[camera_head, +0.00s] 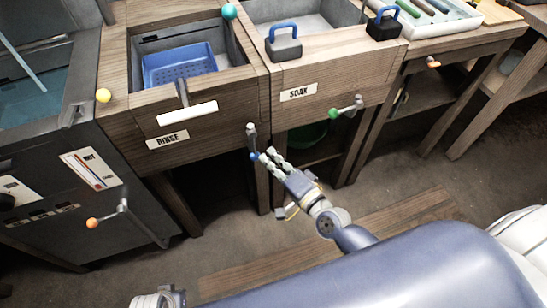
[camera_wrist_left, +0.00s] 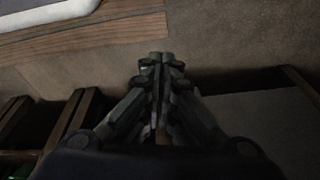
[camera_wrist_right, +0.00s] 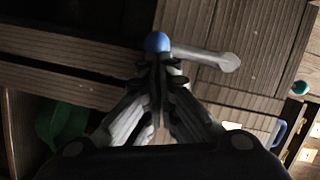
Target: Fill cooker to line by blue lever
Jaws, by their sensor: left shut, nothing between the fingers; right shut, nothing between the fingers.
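The blue-knobbed lever (camera_head: 252,140) is mounted on the wooden front between the RINSE and SOAK basins, its knob low. In the right wrist view its blue knob (camera_wrist_right: 157,42) sits just past the fingertips. My right gripper (camera_head: 265,157) is shut and empty, its tips beside or touching the knob; I cannot tell which. The cooker (camera_head: 70,150) is the dark box at the left, with water (camera_head: 35,95) inside and a thin stream falling in. Its fill line is not clear. My left gripper (camera_wrist_left: 158,65) is shut and empty over the floor; only part of that arm shows at the bottom of the head view.
The cooker has an orange-knobbed lever (camera_head: 92,223). A green-knobbed lever (camera_head: 345,108) is under SOAK. A blue basket (camera_head: 180,65) lies in the RINSE basin. Brown floor is open in front.

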